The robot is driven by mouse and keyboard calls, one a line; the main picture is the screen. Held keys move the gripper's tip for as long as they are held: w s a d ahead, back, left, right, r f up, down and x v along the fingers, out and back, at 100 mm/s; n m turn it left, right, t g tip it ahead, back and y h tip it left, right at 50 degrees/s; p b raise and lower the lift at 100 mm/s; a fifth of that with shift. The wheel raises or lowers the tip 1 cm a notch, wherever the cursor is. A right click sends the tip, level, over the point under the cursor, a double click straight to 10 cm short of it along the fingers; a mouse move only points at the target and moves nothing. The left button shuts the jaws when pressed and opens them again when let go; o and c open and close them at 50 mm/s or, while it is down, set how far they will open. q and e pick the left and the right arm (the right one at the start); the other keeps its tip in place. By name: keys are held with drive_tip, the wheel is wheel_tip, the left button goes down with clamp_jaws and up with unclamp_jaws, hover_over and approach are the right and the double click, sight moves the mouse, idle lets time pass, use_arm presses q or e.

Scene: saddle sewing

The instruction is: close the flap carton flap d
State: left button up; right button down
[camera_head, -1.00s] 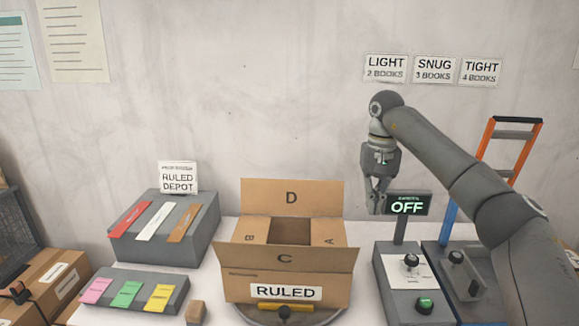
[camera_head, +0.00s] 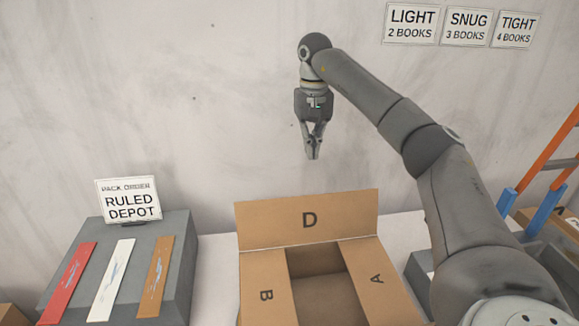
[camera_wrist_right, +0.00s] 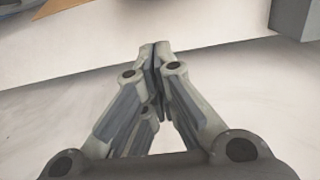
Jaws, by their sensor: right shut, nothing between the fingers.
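Flap D (camera_head: 307,219) of the cardboard carton stands up at the carton's back edge, its letter facing me. Flap B (camera_head: 266,294) and flap A (camera_head: 375,280) lie inward at the left and right, with a gap between them that shows the carton's inside (camera_head: 322,289). The carton's front is cut off by the lower edge of the head view. My right gripper (camera_head: 313,156) is shut and empty, pointing down above and behind flap D, apart from it. In the right wrist view its fingertips (camera_wrist_right: 154,46) meet. My left gripper is not in view.
A grey stand (camera_head: 180,262) with red, white and brown strips and a RULED DEPOT sign (camera_head: 129,200) is left of the carton. The wall (camera_head: 170,90) is behind. An orange and blue frame (camera_head: 548,165) stands at the far right.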

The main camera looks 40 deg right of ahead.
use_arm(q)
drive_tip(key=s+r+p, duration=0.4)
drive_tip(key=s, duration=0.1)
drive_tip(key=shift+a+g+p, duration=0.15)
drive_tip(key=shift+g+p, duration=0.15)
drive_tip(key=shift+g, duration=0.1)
use_arm(e)
drive_tip(key=s+a+f, duration=0.2)
drive_tip(key=s+f, duration=0.1)
drive_tip(key=f, duration=0.5)
drive_tip(key=shift+s, duration=0.35)
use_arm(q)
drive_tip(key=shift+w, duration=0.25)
use_arm(e)
drive_tip(key=shift+f, duration=0.1)
